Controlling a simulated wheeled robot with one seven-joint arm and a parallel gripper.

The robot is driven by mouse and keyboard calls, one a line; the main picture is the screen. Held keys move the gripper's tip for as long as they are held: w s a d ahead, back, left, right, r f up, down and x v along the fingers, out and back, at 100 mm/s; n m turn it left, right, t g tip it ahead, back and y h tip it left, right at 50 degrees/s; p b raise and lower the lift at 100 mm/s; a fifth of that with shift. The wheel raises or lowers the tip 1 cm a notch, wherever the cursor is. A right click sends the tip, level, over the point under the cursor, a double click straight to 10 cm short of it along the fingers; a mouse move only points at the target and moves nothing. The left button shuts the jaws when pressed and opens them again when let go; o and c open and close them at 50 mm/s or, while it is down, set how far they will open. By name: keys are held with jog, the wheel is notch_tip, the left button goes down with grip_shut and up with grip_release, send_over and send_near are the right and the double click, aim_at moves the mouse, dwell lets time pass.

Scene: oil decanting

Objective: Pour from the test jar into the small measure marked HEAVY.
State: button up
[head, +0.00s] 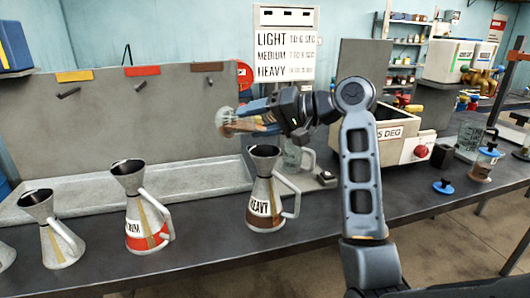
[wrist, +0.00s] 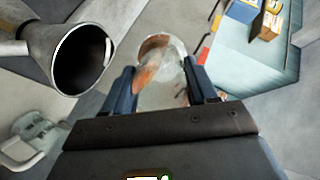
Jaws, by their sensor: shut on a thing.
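The small measure marked HEAVY (head: 262,205) is a grey metal can with a funnel top, a brown band and a side handle, upright on the bench. My gripper (head: 250,119) is above it and a little to the left, shut on the clear test jar (head: 224,122). The jar is tilted well over, with amber-brown oil inside. The jar also shows between the fingers in the wrist view (wrist: 160,62). A measure's dark funnel mouth (wrist: 82,60) lies left of the jar there. No stream of oil is clearly visible.
A red-banded measure (head: 148,215) and another grey measure (head: 55,235) stand to the left. A shallow metal tray (head: 200,182) runs along the back.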

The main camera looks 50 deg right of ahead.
jog(key=shift+s+f+t+b, duration=0.1)
jog(key=shift+f+t+b, duration=0.3)
jog(key=shift+b, duration=0.3)
dwell(0.3)
jog(key=shift+s+r+t+y+b, duration=0.2)
jog(key=shift+t+y+b, duration=0.35)
jog(key=shift+b, duration=0.7)
dwell(0.7)
jog(key=shift+s+d+r+t+b, duration=0.1)
jog(key=shift+s+r+t+b, duration=0.05)
jog(key=shift+r+t+b, duration=0.55)
